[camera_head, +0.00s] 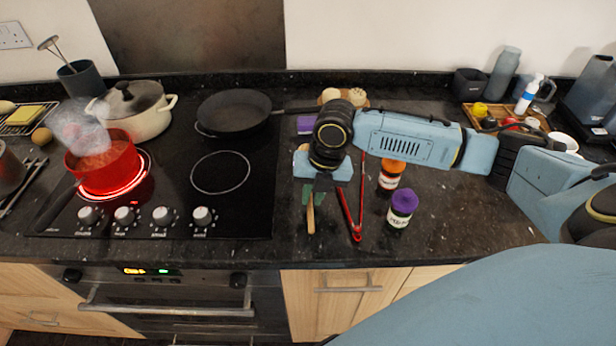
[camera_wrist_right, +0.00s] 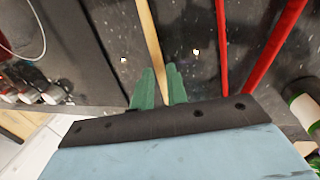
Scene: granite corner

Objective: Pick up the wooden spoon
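The wooden spoon (camera_head: 310,216) lies on the dark granite counter to the right of the hob, its handle pointing to the front edge. Its upper part is hidden under my right gripper in the head view. In the right wrist view the pale spoon handle (camera_wrist_right: 151,42) runs down between the two green fingers. My right gripper (camera_head: 308,194) points down over the spoon. Its fingers (camera_wrist_right: 161,68) stand a little apart on either side of the handle, and a narrow dark gap shows beside it. My left gripper is not in view.
Red tongs (camera_head: 347,210) lie close right of the spoon. An orange-lidded jar (camera_head: 389,180) and a purple-lidded jar (camera_head: 402,208) stand beyond them. A red pot (camera_head: 104,168) sits on a glowing burner at left. A black pan (camera_head: 234,112) is on the back hob.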

